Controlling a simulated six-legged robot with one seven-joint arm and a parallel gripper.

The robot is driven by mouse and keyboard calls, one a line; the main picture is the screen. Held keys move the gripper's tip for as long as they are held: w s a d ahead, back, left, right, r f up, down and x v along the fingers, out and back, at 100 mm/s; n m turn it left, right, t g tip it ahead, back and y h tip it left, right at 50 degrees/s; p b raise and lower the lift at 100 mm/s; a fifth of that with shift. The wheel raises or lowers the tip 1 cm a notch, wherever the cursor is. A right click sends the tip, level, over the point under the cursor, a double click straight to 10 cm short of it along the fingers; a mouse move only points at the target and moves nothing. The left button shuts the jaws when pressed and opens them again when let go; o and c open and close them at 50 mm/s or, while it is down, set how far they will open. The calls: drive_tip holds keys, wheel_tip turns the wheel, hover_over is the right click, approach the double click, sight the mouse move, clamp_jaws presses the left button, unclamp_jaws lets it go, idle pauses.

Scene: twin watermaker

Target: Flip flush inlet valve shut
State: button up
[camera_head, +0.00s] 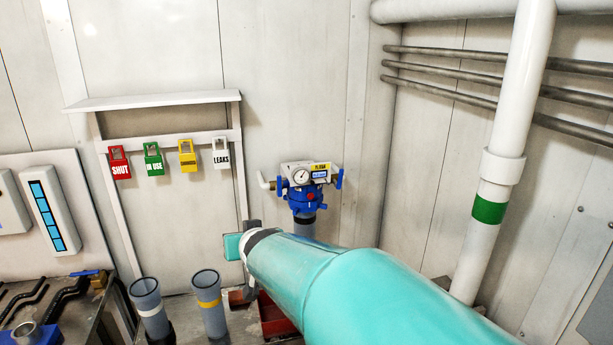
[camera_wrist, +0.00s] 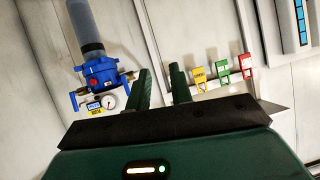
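The blue valve unit (camera_head: 305,198) stands against the back wall on a grey pipe, with a round gauge (camera_head: 301,177) and a yellow-topped label on it. A blue lever (camera_head: 338,180) is upright at its right side, and a smaller blue handle shows at its left. In the wrist view, which is turned upside down, the unit (camera_wrist: 101,74) is at upper left, beside the fingers. My gripper (camera_wrist: 161,85) is empty, its two dark green fingers apart. It is clear of the unit in the picture. In the head view my teal arm hides most of the gripper. I cannot tell which handle is the flush inlet.
A white rack (camera_head: 160,139) holds red, green, yellow and white tags left of the valve unit. Two open grey pipes (camera_head: 208,300) stand below. A thick white pipe (camera_head: 505,120) with a green band is at right. A bench (camera_head: 60,310) is at lower left.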

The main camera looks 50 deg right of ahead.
drive_tip(key=w+d+m+t+h, duration=0.25)
drive_tip(key=d+h, duration=0.25)
drive_tip(key=d, duration=1.3)
drive_tip(key=t+h, duration=0.2)
drive_tip(key=t, duration=0.3)
approach(342, 175)
drive_tip(key=x, duration=1)
drive_tip(key=shift+w+d+r, duration=0.1)
drive_tip(key=shift+w, duration=0.15)
